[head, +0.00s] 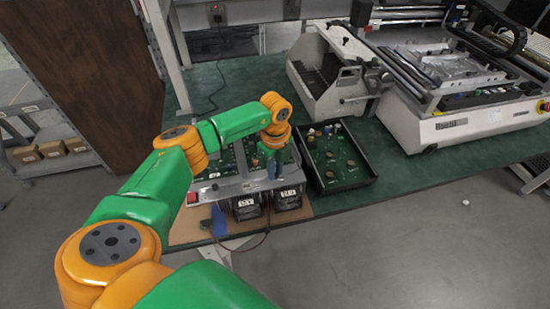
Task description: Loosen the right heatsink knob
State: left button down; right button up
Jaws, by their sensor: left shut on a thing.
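The test fixture (228,189) stands on the green table, with green circuit boards in its top and two dark fan-like units, a left one (246,207) and a right one (288,198), at its front. My left arm reaches in from the left, and my left gripper (273,168) points down over the right part of the fixture. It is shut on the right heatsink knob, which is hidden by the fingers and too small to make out. My right gripper is not in view.
A black tray (357,184) with a green board and round parts lies just right of the fixture. A grey machine (440,125) and a slotted metal box (325,88) stand behind it. A red-black cable hangs in front of the fixture.

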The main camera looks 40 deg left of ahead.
pick_arm(q)
jog(key=shift+d+n+p, duration=0.1)
jog(key=shift+n+p, duration=0.5)
jog(key=shift+n, duration=1)
jog(key=c, duration=0.8)
grip_release()
jog(key=shift+o, duration=0.2)
notch_tip(320, 180, up, 7)
jog(key=shift+r+b, duration=0.1)
jog(key=shift+b, duration=0.5)
